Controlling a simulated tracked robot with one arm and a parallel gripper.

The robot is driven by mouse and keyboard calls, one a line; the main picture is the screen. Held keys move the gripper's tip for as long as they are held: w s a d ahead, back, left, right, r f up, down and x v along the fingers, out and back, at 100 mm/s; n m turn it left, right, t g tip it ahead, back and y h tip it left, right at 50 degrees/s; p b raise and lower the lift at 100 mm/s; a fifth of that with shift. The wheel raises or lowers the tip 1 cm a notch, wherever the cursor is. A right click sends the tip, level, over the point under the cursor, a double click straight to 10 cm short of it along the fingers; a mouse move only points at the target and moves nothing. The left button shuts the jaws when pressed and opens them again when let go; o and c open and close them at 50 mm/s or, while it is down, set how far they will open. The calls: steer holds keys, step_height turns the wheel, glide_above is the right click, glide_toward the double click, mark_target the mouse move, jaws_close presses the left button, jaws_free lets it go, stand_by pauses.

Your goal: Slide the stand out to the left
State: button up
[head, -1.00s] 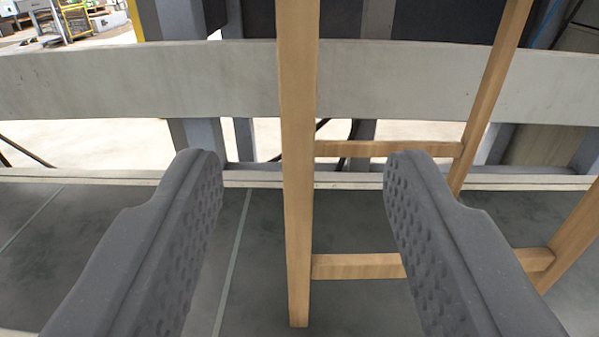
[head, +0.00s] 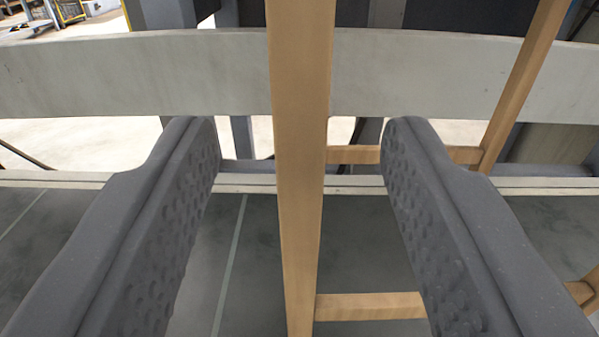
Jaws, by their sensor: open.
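The wooden stand shows in the head view as a near upright leg (head: 300,120), a farther leg at the right, and two crossbars. Its top is out of view, and the near leg's foot is cut off by the bottom edge. My gripper (head: 300,135) is open, with one dark dimpled finger on each side of the near leg in the picture. Clear gaps show between the leg and both fingers. The right finger covers part of the upper crossbar (head: 352,155) and the lower crossbar (head: 370,306). I cannot tell whether the leg is between the fingertips or just beyond them.
The dark surface left of the near leg looks clear.

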mark_target(301, 106)
steer(key=w, duration=0.3)
steer(key=w+b, duration=0.1)
steer(key=w, duration=0.2)
steer(key=shift+w+a+f, duration=0.1)
steer(key=shift+w+a, duration=0.1)
steer(key=shift+w, duration=0.7)
jaws_close()
stand_by(0.7)
